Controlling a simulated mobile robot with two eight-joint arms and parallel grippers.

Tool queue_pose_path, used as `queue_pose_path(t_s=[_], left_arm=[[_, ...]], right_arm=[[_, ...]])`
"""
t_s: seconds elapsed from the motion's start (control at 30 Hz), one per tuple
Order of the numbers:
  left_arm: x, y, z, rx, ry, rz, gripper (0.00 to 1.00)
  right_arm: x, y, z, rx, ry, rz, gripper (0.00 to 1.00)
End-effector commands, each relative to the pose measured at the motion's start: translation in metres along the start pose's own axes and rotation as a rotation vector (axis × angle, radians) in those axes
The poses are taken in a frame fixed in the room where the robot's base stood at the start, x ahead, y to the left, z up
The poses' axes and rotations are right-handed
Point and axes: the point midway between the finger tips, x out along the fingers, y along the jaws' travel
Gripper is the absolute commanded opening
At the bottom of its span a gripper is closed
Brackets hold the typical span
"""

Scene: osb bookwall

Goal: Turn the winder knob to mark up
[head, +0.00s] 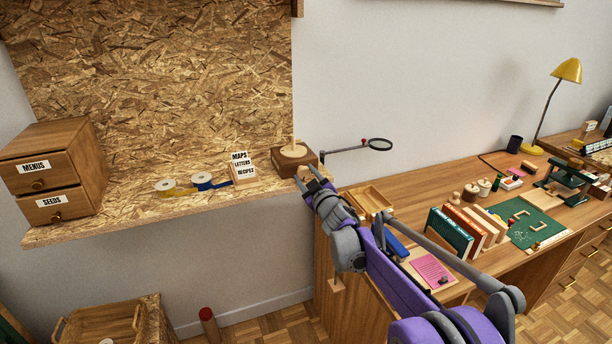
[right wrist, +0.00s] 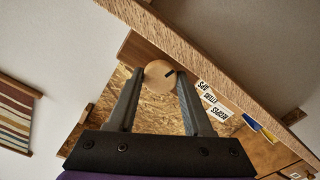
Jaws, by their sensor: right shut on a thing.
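The winder (head: 287,165) is a dark brown wooden box with a pale round spool on top, at the right end of the OSB shelf in the head view. Its knob (right wrist: 156,78) is a round pale wood disc in the right wrist view, with a short dark mark near its right edge, slanting up to the right in that picture. My right gripper (head: 309,177) is at the front of the winder; in the right wrist view its fingers (right wrist: 160,76) are shut on the knob, one on each side. In the head view the gripper hides the knob. My left gripper is out of view.
A magnifier (head: 380,144) on an arm reaches out at right. A desk (head: 400,190) with books and a wooden tray (head: 368,201) lies right.

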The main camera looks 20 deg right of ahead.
Motion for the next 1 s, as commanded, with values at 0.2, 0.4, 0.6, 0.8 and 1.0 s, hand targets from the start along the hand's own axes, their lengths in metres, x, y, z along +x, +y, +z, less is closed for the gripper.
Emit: queue_pose_path(t_s=[0.2,0.4,0.6,0.8,1.0], left_arm=[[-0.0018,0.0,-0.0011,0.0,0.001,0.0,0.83],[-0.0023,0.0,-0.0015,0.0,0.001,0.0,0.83],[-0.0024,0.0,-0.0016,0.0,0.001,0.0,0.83],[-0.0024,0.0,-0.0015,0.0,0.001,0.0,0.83],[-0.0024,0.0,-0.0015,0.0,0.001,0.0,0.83]], right_arm=[[0.0,-0.0002,-0.0003,-0.106,0.0,0.0,0.0],[0.0,-0.0003,-0.0002,-0.154,0.0,0.0,0.0],[0.0001,-0.0003,0.0,-0.168,0.0,0.0,0.0],[0.0,-0.0004,0.0,-0.168,0.0,0.0,0.0],[0.0,-0.0004,0.0,-0.167,0.0,0.0,0.7]])
